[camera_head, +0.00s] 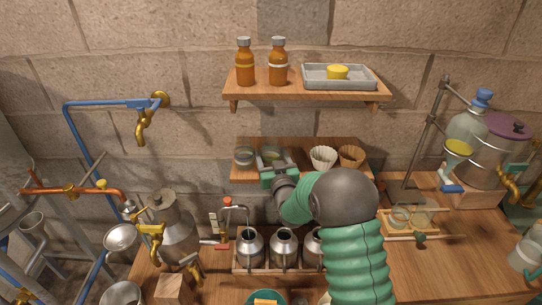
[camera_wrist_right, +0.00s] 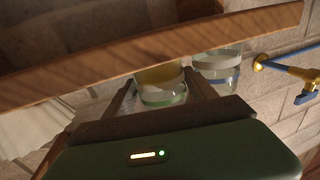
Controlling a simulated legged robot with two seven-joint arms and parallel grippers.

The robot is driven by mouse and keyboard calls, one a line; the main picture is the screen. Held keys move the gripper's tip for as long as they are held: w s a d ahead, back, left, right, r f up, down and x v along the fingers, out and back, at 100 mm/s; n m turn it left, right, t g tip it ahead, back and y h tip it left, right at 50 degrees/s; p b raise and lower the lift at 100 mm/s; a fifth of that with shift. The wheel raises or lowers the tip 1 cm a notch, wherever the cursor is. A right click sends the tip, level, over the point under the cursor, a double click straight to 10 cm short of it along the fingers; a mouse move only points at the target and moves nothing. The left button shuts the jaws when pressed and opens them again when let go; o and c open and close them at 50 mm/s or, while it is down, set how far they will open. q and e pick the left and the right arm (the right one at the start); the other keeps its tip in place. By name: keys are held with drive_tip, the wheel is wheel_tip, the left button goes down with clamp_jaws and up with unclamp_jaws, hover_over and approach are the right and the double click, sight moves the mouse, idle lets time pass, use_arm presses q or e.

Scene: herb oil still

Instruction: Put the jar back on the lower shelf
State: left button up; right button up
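My right gripper (camera_head: 276,160) reaches in over the shelf's front, one finger on each side of this jar. In the right wrist view the jar (camera_wrist_right: 163,92) fills the gap between the fingers, which appear to touch it. The shelf plank (camera_wrist_right: 150,48) crosses that view and hides part of the jar; whether the jar's base touches the shelf is not clear. My left gripper is not in view.
A second glass jar (camera_head: 243,156) stands close on the left. Pleated cups (camera_head: 322,157) stand to the right. The upper shelf (camera_head: 300,94) holds amber bottles (camera_head: 245,66) and a tray (camera_head: 350,84). Metal cans (camera_head: 250,248) stand on the bench below.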

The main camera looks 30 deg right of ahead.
drive_tip(key=v, duration=1.2)
drive_tip(key=s+a+f+n+g+y, duration=0.1)
drive_tip(key=s+a+f+g+y, duration=0.15)
drive_tip(key=a+f, duration=0.25)
drive_tip(key=s+a+f+n+g+y, duration=0.1)
drive_tip(key=s+a+f+g+y, duration=0.15)
drive_tip(key=a+f+g, duration=0.2)
drive_tip(key=s+a+f+n+g, duration=0.1)
drive_tip(key=s+a+f+g, duration=0.1)
drive_tip(key=s, duration=0.6)
drive_tip(key=s+a+f+g, duration=0.3)
drive_tip(key=s+a+g, duration=0.1)
drive_tip(key=s, duration=0.4)
drive_tip(key=shift+a+f+n+g+y+b, duration=0.25)
drive_tip(key=shift+a+n+g+y+b, duration=0.15)
drive_tip(key=shift+g, duration=0.3)
drive_tip(key=p+v, duration=0.4)
drive_tip(key=shift+w+r+p, duration=0.3)
drive_tip(key=shift+r+p, duration=0.05)
drive_tip(key=shift+r, duration=0.1)
